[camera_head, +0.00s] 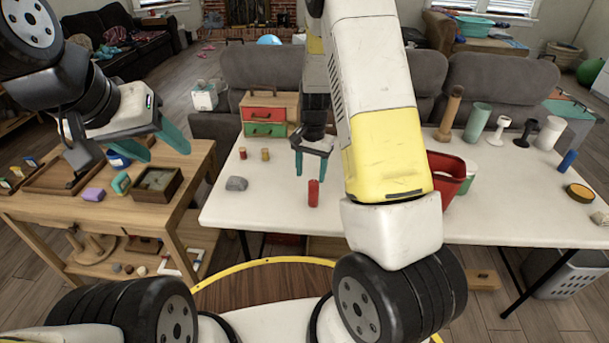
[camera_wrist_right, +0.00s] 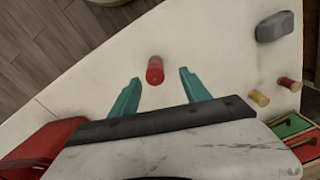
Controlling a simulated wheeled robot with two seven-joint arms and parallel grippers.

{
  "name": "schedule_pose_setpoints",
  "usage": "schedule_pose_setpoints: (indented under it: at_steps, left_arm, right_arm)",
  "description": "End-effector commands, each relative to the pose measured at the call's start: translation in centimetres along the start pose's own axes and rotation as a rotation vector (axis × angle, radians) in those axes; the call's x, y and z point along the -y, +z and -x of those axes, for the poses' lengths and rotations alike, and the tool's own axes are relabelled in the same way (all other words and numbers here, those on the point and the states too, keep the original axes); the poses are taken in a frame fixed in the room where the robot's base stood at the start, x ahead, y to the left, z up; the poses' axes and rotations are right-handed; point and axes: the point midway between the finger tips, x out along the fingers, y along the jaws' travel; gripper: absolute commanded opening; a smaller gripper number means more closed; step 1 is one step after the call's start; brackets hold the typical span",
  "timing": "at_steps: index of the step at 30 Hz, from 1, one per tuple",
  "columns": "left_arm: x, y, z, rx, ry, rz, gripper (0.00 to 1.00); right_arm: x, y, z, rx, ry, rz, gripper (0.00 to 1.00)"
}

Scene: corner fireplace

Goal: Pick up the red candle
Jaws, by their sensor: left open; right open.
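The red candle (camera_head: 313,193) is a short red cylinder standing upright near the front edge of the white table (camera_head: 480,215). In the right wrist view the candle (camera_wrist_right: 155,70) lies just beyond the fingertips, centred between them. My right gripper (camera_head: 312,165) is open and empty, with its teal fingers above the table, behind the candle in the head view; its fingers also show in the right wrist view (camera_wrist_right: 160,88). My left gripper (camera_head: 163,146) is open and empty over the wooden table at the left.
A grey stone (camera_head: 237,184), two small spools (camera_head: 265,154) and a box with red and green drawers (camera_head: 265,125) stand left of the candle. A red bin (camera_head: 447,177) stands to the right. Several bottles and cups fill the far right. Table around the candle is clear.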

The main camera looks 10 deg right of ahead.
Motion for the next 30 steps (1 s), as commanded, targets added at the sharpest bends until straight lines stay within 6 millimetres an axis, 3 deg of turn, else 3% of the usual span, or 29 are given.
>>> schedule_pose_setpoints:
  at_steps: [21, 30]
  left_arm:
    - [0.0, 0.0, 0.0, 0.0, 0.0, 0.0, 0.54]
    - [0.0, 0.0, 0.0, 0.0, 0.0, 0.0, 0.54]
  right_arm:
    - [-1.2, -0.4, -9.0, 0.004, 0.032, -0.019, 0.55]
    - [-1.1, -0.4, -9.9, 0.003, 0.031, -0.018, 0.55]
